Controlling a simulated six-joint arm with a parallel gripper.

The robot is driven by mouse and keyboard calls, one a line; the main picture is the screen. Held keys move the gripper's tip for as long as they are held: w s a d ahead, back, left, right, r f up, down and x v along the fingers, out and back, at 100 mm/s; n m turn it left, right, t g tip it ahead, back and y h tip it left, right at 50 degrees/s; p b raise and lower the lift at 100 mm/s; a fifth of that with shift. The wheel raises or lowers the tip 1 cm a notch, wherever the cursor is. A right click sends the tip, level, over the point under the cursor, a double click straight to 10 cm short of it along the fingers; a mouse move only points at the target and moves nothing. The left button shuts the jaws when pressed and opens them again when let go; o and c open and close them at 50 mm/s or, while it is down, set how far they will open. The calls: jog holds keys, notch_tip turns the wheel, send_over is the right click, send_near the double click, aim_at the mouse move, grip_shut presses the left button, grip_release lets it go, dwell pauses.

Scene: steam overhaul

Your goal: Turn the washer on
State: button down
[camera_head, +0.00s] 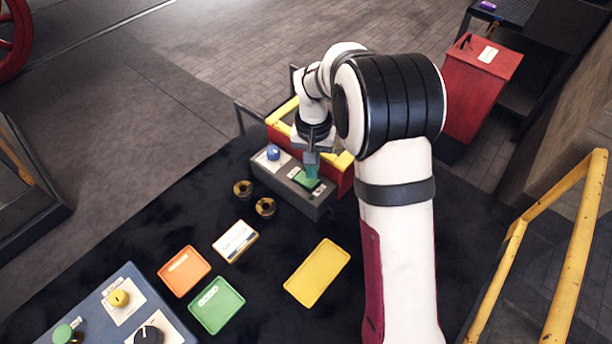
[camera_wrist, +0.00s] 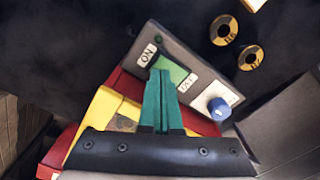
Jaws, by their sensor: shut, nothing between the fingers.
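The washer is a red tub with yellow edges (camera_head: 284,112) and a grey control panel (camera_head: 265,176) on its near side. The panel carries a green rocker switch (camera_wrist: 174,68) between an ON label (camera_wrist: 148,55) and a second label (camera_wrist: 187,83), which is probably OFF. A blue knob (camera_head: 273,153) sits on a white plate at the panel's other end; it also shows in the wrist view (camera_wrist: 219,109). My gripper (camera_wrist: 160,74) has its teal fingers together and empty, with the tips over the green switch. I cannot tell whether they touch it. The fingers hide part of the switch.
Two brass rings (camera_head: 242,188) (camera_head: 265,207) lie beside the panel on the black surface. Orange (camera_head: 184,270), green (camera_head: 217,305) and yellow (camera_head: 317,272) trays and a white card (camera_head: 236,241) lie nearer. A blue control box (camera_head: 95,322) is lower left. A yellow rail (camera_head: 508,262) stands right.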

jog(key=shift+f, duration=1.05)
dwell(0.4)
jog(key=shift+r, duration=3.55)
jog(key=s+d+r+m+y, duration=0.1)
jog(key=s+r, duration=0.3)
jog(key=s, duration=0.5)
jog(key=s+d+r+m, duration=0.1)
jog(key=s+r, duration=0.3)
jog(key=s, duration=0.4)
jog(key=s+f, duration=0.1)
jog(key=s, duration=1.2)
jog(key=shift+s+a+f+m+y, duration=0.2)
jog(key=shift+a+f+m+y, duration=0.1)
jog(key=shift+a+f+y, duration=0.1)
